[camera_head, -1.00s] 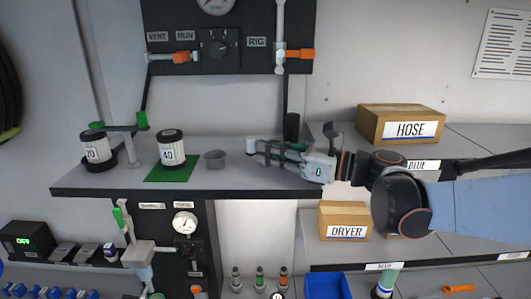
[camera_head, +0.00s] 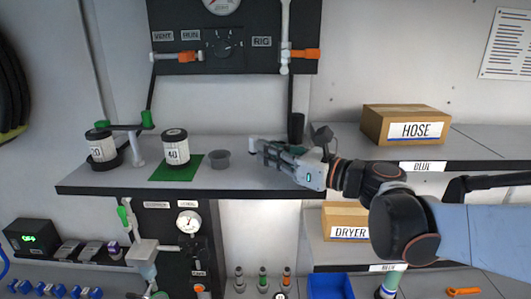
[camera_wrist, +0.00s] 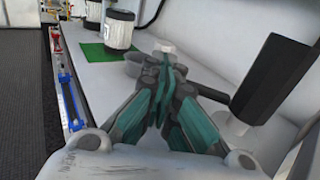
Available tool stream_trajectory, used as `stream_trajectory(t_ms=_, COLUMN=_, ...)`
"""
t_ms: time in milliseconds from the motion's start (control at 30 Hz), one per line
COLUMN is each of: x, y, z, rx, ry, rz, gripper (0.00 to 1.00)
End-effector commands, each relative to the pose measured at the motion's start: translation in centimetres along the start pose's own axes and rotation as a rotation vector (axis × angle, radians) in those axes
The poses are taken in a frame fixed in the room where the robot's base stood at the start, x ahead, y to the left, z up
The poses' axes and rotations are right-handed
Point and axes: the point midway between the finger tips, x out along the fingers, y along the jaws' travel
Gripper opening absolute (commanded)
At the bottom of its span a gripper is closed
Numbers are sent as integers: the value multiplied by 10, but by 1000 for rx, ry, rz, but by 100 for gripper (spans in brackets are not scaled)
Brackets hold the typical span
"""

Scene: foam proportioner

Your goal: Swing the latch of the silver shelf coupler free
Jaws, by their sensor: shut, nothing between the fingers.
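My gripper (camera_head: 258,152) is low over the right part of the grey shelf, its fingers pointing left. In the wrist view my gripper (camera_wrist: 168,62) has its fingers drawn together, with nothing between them. A small pale cap (camera_head: 252,143) shows just past the fingertips; it also shows in the wrist view (camera_wrist: 165,46). I cannot tell whether the fingers touch it. A black upright cylinder (camera_head: 296,127) stands behind my gripper; in the wrist view this cylinder (camera_wrist: 270,80) rises from a silver-grey base (camera_wrist: 235,125). The coupler's latch is not clearly visible, and my gripper hides part of this area.
A grey cup (camera_head: 219,160) stands left of my gripper. A jar marked 40 (camera_head: 175,148) stands on a green mat (camera_head: 188,174), with another jar (camera_head: 101,147) farther left. The HOSE box (camera_head: 405,124) is on the right. The shelf's front edge (camera_head: 200,191) is close below.

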Motion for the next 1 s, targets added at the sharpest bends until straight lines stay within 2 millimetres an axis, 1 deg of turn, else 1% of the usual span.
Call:
stream_trajectory(t_ms=100, x=4, y=5, z=0, rx=0, ry=0, rz=-66, gripper=0)
stream_trajectory(t_ms=133, x=4, y=3, z=-1, rx=0, ry=0, rz=-70, gripper=0)
stream_trajectory(t_ms=633, x=23, y=7, z=-1, rx=0, ry=0, rz=-66, gripper=0)
stream_trajectory(t_ms=1000, x=30, y=6, z=0, rx=0, ry=0, rz=-67, gripper=0)
